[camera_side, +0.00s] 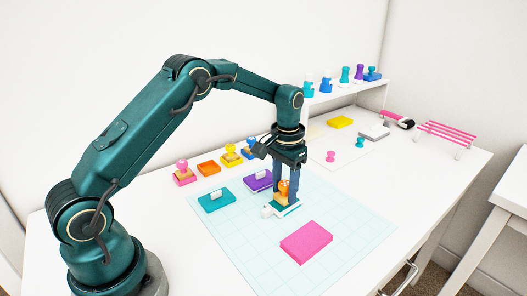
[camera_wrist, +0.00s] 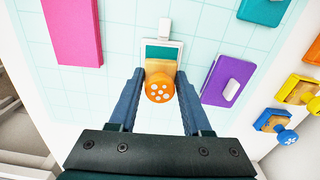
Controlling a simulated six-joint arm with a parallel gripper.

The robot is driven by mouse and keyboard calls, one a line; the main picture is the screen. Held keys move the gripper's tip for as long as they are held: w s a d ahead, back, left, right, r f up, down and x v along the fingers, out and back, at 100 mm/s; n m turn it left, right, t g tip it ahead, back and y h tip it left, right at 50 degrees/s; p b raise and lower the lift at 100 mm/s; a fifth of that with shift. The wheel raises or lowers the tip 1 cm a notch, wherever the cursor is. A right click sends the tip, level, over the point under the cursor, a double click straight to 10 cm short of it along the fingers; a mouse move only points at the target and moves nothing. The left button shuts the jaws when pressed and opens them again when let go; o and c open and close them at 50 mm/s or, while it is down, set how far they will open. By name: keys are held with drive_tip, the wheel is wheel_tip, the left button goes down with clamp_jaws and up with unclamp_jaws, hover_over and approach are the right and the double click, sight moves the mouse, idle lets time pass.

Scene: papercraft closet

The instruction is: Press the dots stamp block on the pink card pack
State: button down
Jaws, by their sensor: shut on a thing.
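The dots stamp block, with an orange knob marked with white dots, stands upright between the fingers of my gripper (camera_side: 285,181). The stamp block (camera_side: 283,190) also shows in the wrist view (camera_wrist: 160,88). My gripper (camera_wrist: 160,103) is shut on it. Below it is a teal ink pad in a white frame (camera_wrist: 162,50), which also shows in the side view (camera_side: 289,209). I cannot tell whether the stamp touches the pad. The pink card pack (camera_side: 306,242) lies flat on the mat, in front of the pad; in the wrist view the pack (camera_wrist: 72,30) is at upper left.
A purple pad (camera_side: 259,181) and a teal pad (camera_side: 216,200) lie left of my gripper. Behind them are a pink stamp (camera_side: 182,174), an orange pad (camera_side: 208,168), a yellow stamp (camera_side: 231,154) and a blue stamp (camera_side: 250,149). The gridded mat (camera_side: 345,215) is bare around the pink pack.

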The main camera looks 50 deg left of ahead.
drive_tip(key=shift+f, duration=0.25)
idle(0.6)
drive_tip(key=c, duration=0.9)
unclamp_jaws()
drive_tip(key=shift+c, duration=0.2)
clamp_jaws()
drive_tip(key=shift+r, duration=3.1)
